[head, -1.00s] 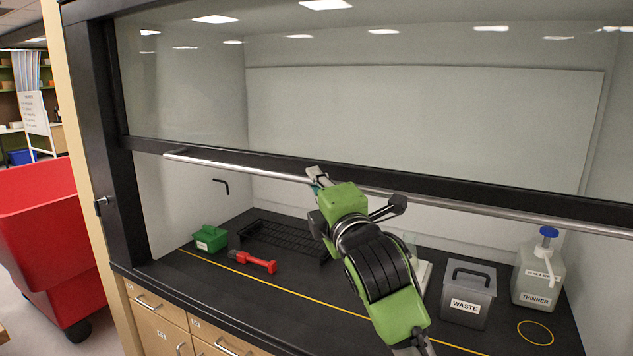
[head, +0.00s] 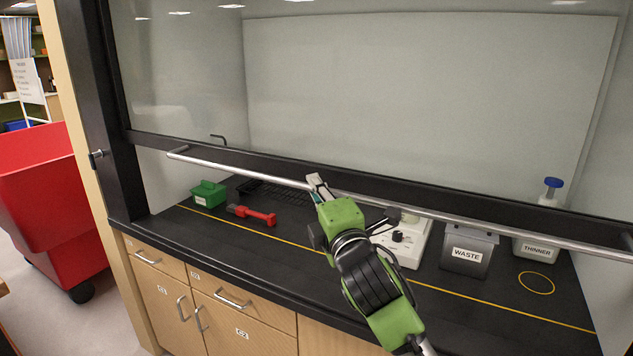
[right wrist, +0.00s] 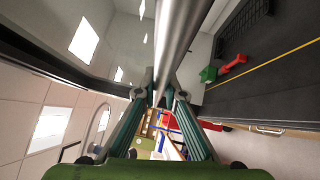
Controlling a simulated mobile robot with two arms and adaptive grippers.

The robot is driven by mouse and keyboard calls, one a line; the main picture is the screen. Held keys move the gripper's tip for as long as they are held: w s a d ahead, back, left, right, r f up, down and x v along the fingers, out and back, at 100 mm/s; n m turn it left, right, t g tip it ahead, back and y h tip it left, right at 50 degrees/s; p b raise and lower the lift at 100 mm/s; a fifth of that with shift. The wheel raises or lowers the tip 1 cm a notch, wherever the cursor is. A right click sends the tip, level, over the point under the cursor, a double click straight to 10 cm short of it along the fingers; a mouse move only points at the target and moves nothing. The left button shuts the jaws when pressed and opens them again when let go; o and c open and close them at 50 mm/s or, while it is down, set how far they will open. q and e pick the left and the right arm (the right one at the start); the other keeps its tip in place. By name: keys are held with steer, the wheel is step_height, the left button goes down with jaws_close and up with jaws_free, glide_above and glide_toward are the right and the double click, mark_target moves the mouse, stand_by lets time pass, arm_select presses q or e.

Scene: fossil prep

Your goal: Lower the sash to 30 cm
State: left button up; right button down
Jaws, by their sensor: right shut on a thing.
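The fume hood sash is a glass panel with a black bottom frame (head: 240,157) and a long metal handle bar (head: 250,175) along its front. The bar hangs a moderate gap above the black work surface. My right gripper (head: 316,184) is shut on the bar near its middle. In the right wrist view the bar (right wrist: 182,35) runs between the fingertips of my right gripper (right wrist: 158,92). My left gripper is in neither view.
On the work surface (head: 330,275) are a green bin (head: 209,194), a red tool (head: 252,215), a black rack (head: 275,197), a white device (head: 411,245), a grey waste bin (head: 468,252) and a thinner jug (head: 537,250). A yellow line runs along the front. A red cart (head: 45,205) stands at left.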

steer(key=c, duration=2.1)
jaws_free()
steer(key=shift+r, duration=0.1)
steer(key=v, duration=1.2)
steer(key=shift+a, duration=0.1)
